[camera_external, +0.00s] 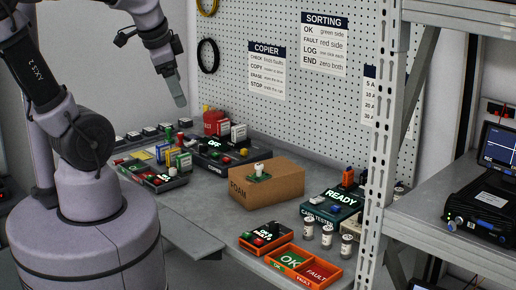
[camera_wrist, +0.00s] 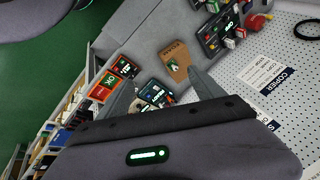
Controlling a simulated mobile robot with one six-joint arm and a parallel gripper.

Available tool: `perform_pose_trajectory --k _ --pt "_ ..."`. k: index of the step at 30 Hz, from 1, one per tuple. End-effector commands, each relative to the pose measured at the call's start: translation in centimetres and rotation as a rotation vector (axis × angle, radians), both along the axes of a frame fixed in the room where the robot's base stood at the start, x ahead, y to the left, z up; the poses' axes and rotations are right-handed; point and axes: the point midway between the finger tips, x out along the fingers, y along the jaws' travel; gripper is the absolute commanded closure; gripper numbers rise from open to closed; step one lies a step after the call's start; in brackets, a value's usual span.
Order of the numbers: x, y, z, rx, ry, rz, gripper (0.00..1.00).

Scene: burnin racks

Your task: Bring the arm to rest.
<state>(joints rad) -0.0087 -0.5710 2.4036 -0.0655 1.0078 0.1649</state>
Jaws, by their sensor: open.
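My gripper (camera_external: 175,86) is raised above the left part of the workbench, in front of the pegboard, apart from everything on the bench. Its two fingers also show in the wrist view (camera_wrist: 164,92), spread apart with nothing between them. My arm is bent, with the upper link up and the wrist hanging down to the right.
On the grey bench (camera_external: 205,205) stand a brown foam box (camera_external: 280,185), a card tester (camera_external: 335,203) reading READY, a copier (camera_external: 215,160), and an orange OK/FAULT tray (camera_external: 320,272). A metal rack post (camera_external: 380,150) rises at right. Space around the gripper is clear.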

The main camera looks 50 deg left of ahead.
Motion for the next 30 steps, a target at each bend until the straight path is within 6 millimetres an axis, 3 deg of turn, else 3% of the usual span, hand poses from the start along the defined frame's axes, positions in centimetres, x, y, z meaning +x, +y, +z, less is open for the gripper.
perform_pose_trajectory --k 1,4,14,17,21,24,30 --pt "-1.7 -0.1 -0.5 -0.020 -0.038 0.042 0.23" --pt "-3.6 -0.1 -1.5 -0.050 -0.080 0.106 0.23" --pt "-4.0 -0.1 -2.2 -0.058 -0.088 0.123 0.23" --pt "-3.9 -0.1 -4.9 -0.057 -0.088 0.122 0.23" --pt "-3.9 -0.1 -11.5 -0.057 -0.087 0.123 0.23" --pt "-3.9 -0.1 -15.4 -0.057 -0.087 0.123 0.23" --pt "-3.9 -0.1 -16.0 -0.056 -0.087 0.122 0.23"
